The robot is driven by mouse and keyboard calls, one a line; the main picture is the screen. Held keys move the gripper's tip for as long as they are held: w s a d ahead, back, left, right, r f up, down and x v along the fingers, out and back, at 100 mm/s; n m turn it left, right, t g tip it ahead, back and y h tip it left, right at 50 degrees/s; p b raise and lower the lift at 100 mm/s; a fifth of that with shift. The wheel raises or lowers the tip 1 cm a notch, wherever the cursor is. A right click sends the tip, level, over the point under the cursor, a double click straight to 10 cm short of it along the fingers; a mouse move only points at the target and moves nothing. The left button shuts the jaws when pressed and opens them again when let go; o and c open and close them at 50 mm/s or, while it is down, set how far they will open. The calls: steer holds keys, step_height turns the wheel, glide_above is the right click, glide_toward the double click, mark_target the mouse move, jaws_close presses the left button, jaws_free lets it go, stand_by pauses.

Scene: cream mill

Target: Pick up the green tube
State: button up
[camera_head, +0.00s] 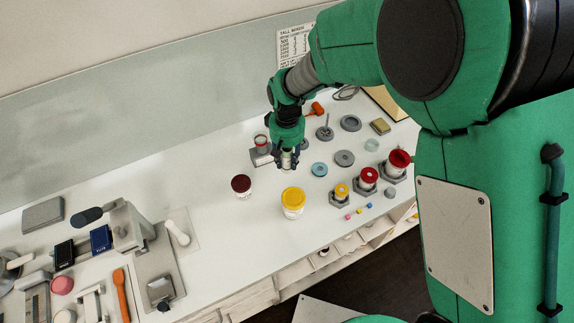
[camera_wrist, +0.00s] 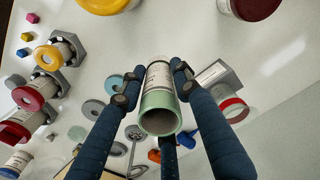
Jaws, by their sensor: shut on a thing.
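The green tube (camera_wrist: 160,112) is a pale green open-ended cylinder with a light label around its far part. In the wrist view its open end faces the camera, and my gripper (camera_wrist: 153,84) is shut on it, with dark blue fingers on both sides. In the head view my gripper (camera_head: 287,160) is over the back middle of the white bench, pointing down, with the pale tube (camera_head: 287,158) between its fingers. I cannot tell whether the tube touches the bench.
A yellow-lidded jar (camera_head: 293,203) and a dark-red-lidded jar (camera_head: 241,187) stand in front. A grey block with a red-banded jar (camera_head: 261,148) is close left of my gripper. Jars in grey holders (camera_head: 368,180) stand to the right. Flat discs (camera_head: 344,158) lie between.

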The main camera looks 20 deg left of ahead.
mark_target(287, 154)
steer(key=shift+r, duration=1.55)
